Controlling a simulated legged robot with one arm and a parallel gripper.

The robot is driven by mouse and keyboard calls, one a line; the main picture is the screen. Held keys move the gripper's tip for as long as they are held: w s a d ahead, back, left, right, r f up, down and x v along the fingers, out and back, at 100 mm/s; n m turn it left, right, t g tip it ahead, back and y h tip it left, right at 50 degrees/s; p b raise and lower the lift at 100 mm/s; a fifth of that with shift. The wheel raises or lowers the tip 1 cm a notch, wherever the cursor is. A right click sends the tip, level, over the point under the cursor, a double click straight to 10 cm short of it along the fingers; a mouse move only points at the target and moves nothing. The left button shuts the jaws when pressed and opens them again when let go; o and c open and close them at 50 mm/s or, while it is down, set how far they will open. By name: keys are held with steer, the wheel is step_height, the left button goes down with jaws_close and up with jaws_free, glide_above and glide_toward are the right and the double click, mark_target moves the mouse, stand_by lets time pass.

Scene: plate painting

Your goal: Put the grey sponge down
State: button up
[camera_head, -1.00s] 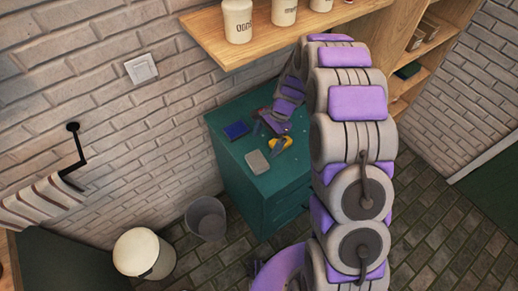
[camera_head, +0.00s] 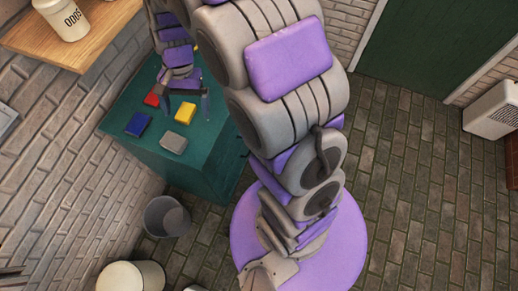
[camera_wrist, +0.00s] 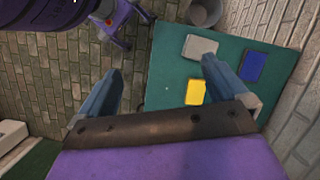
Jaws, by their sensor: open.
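The grey sponge (camera_head: 173,142) lies flat on the green cabinet top (camera_head: 128,103), near its front edge. It also shows in the wrist view (camera_wrist: 200,47), beyond the right fingertip. My gripper (camera_head: 187,102) is open and empty above the cabinet top, farther back than the grey sponge and apart from it. In the wrist view my gripper's two fingers (camera_wrist: 163,70) stand wide apart with nothing between them.
A yellow sponge (camera_head: 185,112) lies close to my gripper. A blue sponge (camera_head: 138,124) and a red one (camera_head: 152,99) lie to the left. A grey bin (camera_head: 166,217) stands on the floor, and a wooden shelf (camera_head: 80,45) hangs on the wall.

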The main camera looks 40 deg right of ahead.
steer(key=s+d+r+n+h, duration=0.15)
steer(key=s+r+n, duration=0.4)
steer(key=s, duration=0.75)
steer(key=s+d+f+n+h+b, duration=0.1)
steer(key=s+d+b, duration=0.2)
steer(key=s, duration=0.9)
steer(key=shift+d+n+t+b, duration=0.3)
steer(key=shift+d+n, duration=0.05)
steer(key=shift+d, duration=0.45)
steer(key=shift+a, duration=0.15)
